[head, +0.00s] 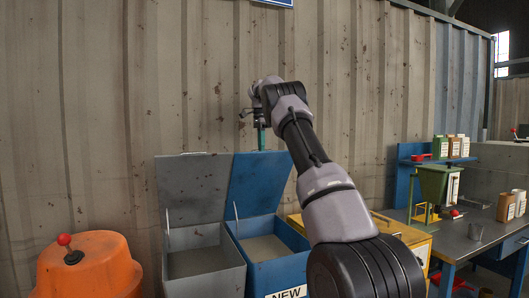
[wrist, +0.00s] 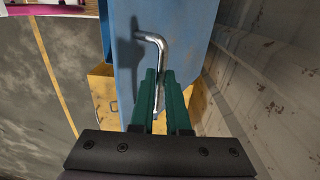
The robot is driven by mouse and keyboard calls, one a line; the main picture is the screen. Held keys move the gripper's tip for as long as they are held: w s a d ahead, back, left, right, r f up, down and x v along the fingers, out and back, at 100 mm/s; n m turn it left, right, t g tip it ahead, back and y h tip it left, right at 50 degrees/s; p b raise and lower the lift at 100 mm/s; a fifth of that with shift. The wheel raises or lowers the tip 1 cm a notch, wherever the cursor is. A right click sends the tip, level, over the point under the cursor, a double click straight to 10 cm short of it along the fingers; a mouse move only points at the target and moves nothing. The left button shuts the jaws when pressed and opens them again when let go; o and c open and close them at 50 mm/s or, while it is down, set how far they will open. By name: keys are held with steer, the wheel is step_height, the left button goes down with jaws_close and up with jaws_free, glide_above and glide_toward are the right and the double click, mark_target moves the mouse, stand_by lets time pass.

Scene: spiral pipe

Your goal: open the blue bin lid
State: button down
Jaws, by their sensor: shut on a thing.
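The blue bin lid (head: 255,185) stands raised, close to upright, at the back of the blue bin (head: 280,272) in the head view. The bin's inside shows. In the wrist view the lid (wrist: 188,30) fills the top middle and carries a bent metal handle (wrist: 152,38). My gripper (wrist: 160,73), with green fingers, is shut on this handle. In the head view my gripper (head: 261,138) is at the lid's top edge, and the handle there is hidden.
A grey bin (head: 205,270) with its grey lid (head: 190,185) raised stands left of the blue bin. An orange container (head: 95,265) is at the lower left. A yellow box (head: 405,235) and a workbench (head: 480,245) are at right. The corrugated wall (head: 200,80) is behind.

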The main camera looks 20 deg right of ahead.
steer(key=shift+w+a+f, duration=0.1)
steer(key=shift+w+f, duration=0.05)
steer(key=shift+w, duration=0.25)
steer(key=c, duration=0.9)
jaws_free()
steer(key=shift+w+f, duration=0.1)
steer(key=shift+w, duration=0.05)
steer(key=shift+r, duration=0.2)
steer(key=shift+s, duration=0.25)
